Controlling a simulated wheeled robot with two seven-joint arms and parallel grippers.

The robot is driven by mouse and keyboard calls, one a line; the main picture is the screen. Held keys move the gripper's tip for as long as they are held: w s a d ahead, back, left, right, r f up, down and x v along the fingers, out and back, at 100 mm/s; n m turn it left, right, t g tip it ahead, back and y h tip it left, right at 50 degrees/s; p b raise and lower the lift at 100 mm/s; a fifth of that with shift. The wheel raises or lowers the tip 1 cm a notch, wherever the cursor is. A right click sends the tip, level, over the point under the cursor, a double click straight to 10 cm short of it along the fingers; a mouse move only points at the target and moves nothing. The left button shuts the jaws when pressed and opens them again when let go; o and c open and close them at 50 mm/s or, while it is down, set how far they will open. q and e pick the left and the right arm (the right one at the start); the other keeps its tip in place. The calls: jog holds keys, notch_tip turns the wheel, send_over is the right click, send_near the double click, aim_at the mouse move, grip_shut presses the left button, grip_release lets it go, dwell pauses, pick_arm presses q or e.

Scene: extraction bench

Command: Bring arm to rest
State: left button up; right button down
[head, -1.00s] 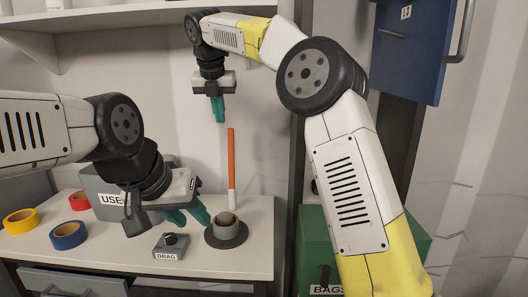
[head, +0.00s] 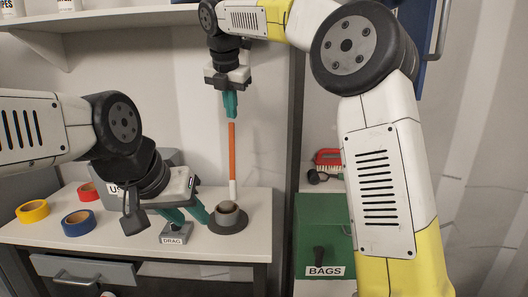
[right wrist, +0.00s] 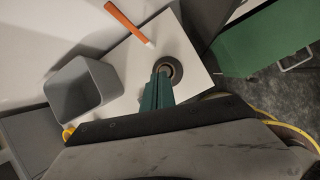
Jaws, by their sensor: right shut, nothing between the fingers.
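My right gripper (head: 230,103) hangs high over the bench with its teal fingers together and empty, pointing down. In the head view it lines up with the top of an orange and white stick (head: 232,155) standing behind; the stick also shows in the right wrist view (right wrist: 130,22). The right fingers (right wrist: 157,92) show in the wrist view, above the bench. My left gripper (head: 188,215) is low over the bench, its teal fingers spread, beside a grey ring-shaped holder (head: 228,215) on a dark round base. Whether a left fingertip touches the holder is unclear.
The white bench (head: 105,238) holds yellow (head: 32,211), blue (head: 79,223) and red (head: 87,192) tape rolls, a box marked DRAG (head: 174,234) and a grey bin (right wrist: 82,88). A green BAGS cabinet (head: 322,235) stands right of a dark post. A shelf (head: 110,17) is above.

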jog(key=s+d+f+m, duration=0.2)
jog(key=s+d+m, duration=1.1)
jog(key=d+m, duration=0.15)
jog(key=s+d+f+m+y, duration=0.1)
jog(key=s+d+f+m, duration=0.3)
jog(key=s+f+m, duration=0.2)
jog(key=s+d+f+m+t+y, duration=0.1)
jog(key=s+d+f+m, duration=0.3)
jog(key=s+m, duration=0.6)
notch_tip(320, 180, down, 2)
jog(key=shift+d+f+m, duration=0.25)
jog(key=shift+d+m, duration=0.1)
jog(key=shift+d, duration=0.05)
